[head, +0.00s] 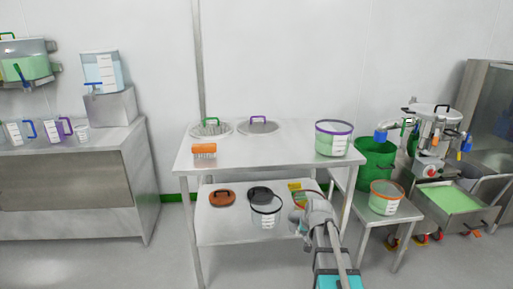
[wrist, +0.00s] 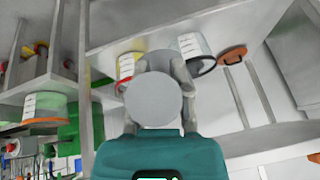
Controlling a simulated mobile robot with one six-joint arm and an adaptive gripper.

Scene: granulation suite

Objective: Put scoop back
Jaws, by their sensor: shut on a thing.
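My gripper (head: 303,214) is at the right end of the lower shelf, in front of a red-rimmed clear bucket (head: 317,194). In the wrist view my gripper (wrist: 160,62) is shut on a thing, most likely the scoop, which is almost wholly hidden. A plain grey disc covers the middle of that view, so the scoop's bowl and handle cannot be made out. A yellow thing (head: 295,186) shows at the bucket's left. Whether my gripper touches the bucket cannot be told.
A black-rimmed bucket (head: 266,212) and a brown lid (head: 222,198) are on the lower shelf (head: 225,232). The table top (head: 270,150) above holds an orange brush (head: 204,150) and a purple-rimmed bucket (head: 333,139). An orange-rimmed bucket (head: 385,197) stands on the side stand.

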